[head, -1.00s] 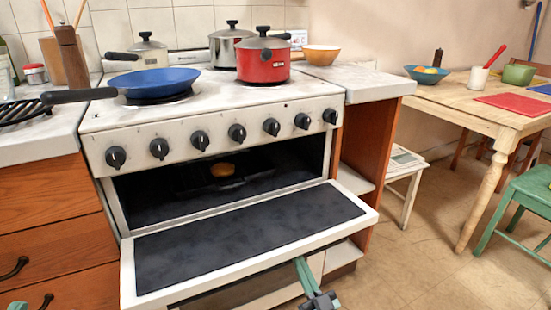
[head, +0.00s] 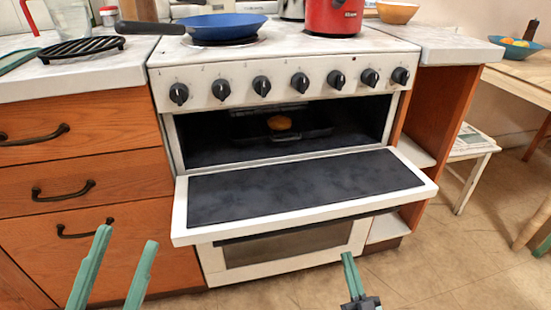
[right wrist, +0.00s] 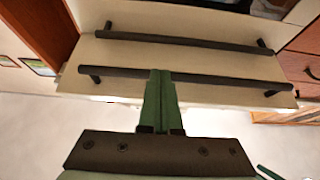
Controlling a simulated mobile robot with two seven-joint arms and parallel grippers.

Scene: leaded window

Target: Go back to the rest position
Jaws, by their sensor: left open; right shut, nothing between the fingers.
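My left gripper (head: 127,237) is open and empty at the lower left of the head view, in front of the wooden drawers. My right gripper (head: 348,256) is shut and empty, low in front of the stove and below the right part of the oven door. In the right wrist view its closed green fingers (right wrist: 160,75) point at a cream panel (right wrist: 190,60) with two dark bars (right wrist: 190,73). The fingertips overlap the nearer bar in the picture; I cannot tell whether they touch it. The oven door (head: 300,190) hangs open, lowered towards me.
In the oven, a dark tray holds an orange-brown item (head: 279,122). A blue pan (head: 222,27) and red pot (head: 333,16) stand on the stove. Wooden drawers (head: 85,160) are at left. A white stool (head: 470,150) stands at right. The floor (head: 450,260) between stove and table looks clear.

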